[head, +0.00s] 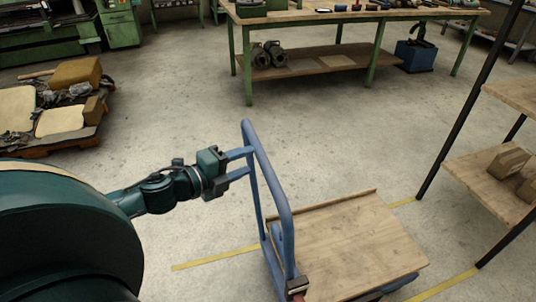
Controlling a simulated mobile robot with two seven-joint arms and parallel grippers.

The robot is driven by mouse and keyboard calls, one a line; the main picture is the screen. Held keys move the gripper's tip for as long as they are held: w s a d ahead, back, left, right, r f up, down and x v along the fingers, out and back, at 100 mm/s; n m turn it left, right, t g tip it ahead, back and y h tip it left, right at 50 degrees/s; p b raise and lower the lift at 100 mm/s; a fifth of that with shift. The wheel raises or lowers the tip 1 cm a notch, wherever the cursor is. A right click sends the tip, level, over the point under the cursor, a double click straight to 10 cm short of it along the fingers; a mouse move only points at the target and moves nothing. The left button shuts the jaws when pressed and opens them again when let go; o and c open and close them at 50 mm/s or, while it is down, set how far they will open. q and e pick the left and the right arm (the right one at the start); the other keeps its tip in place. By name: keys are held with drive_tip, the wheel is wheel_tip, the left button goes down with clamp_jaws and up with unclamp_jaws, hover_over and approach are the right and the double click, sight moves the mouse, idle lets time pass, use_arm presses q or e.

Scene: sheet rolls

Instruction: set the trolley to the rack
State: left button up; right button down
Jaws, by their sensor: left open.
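The trolley has a flat wooden deck (345,245) and an upright blue tube handle (272,172) at its left end. It stands on the floor left of the rack, with a gap between them. The rack (505,165) has dark posts and wooden shelves and is cut off by the right edge. My left gripper (246,162) is open at the far upright of the handle, its two fingers level with the upper part of the tube. Whether the tube lies between the fingers is not clear.
Yellow floor lines (215,258) run under and beside the trolley. Cardboard boxes (508,162) sit on the rack's lower shelf. A green-legged workbench (350,14) stands at the back, a loaded pallet (55,146) at the left. The floor between the trolley and workbench is clear.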

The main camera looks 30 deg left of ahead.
use_arm(q)
drive_tip(key=x, duration=0.8)
drive_tip(key=shift+c, duration=0.3)
clamp_jaws()
idle(0.3)
